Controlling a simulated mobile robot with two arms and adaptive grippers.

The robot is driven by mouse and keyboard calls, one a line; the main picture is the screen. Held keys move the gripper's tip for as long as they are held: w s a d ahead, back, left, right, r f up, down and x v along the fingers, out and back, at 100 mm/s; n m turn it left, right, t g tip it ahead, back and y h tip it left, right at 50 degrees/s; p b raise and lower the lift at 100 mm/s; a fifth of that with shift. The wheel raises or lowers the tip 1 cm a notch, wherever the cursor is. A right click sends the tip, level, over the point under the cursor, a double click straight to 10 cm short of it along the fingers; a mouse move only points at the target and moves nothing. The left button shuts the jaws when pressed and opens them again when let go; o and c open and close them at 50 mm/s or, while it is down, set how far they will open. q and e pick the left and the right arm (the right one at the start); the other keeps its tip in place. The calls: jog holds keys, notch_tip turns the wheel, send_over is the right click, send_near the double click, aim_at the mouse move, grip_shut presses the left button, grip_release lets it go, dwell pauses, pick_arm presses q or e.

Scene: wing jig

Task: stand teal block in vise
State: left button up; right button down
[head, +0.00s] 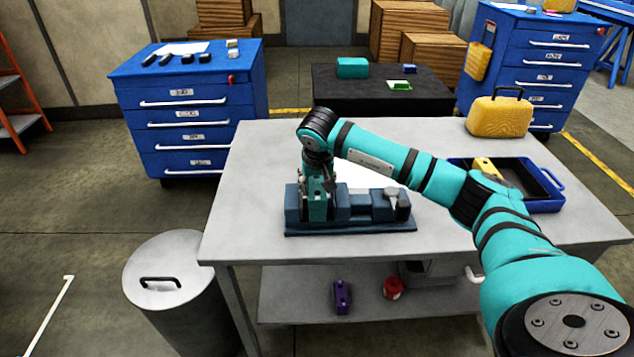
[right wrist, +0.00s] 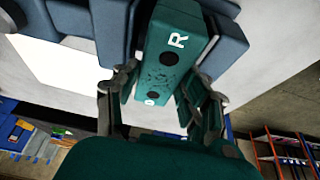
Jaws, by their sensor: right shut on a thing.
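The teal block (head: 318,208) is upright between the left-hand jaws of the blue-grey vise (head: 362,214), which stands on the grey workbench. My right gripper (head: 318,186) reaches down from above and is shut on the upper part of the block. In the right wrist view the teal block (right wrist: 172,52) shows white letters and dark round holes, with a vise jaw (right wrist: 92,22) on its left and another on its right. The gripper fingers (right wrist: 155,88) grip its near end. Whether the block's bottom touches the vise is hidden. My left gripper is not in view.
A blue tray (head: 548,206) with a yellow item stands on the bench at right, behind my arm. A yellow case (head: 497,117) stands at the back right corner. A white sheet (head: 368,174) lies behind the vise. The bench (head: 238,205) is clear at left.

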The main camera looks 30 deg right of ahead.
jog(key=shift+s+r, duration=0.1)
dwell(0.3)
jog(key=shift+f+b, duration=0.3)
jog(key=shift+f, duration=0.25)
jog(key=c, duration=0.7)
grip_release()
jog(key=shift+c, duration=0.2)
jog(key=shift+o, duration=0.7)
jog(key=v, duration=1.2)
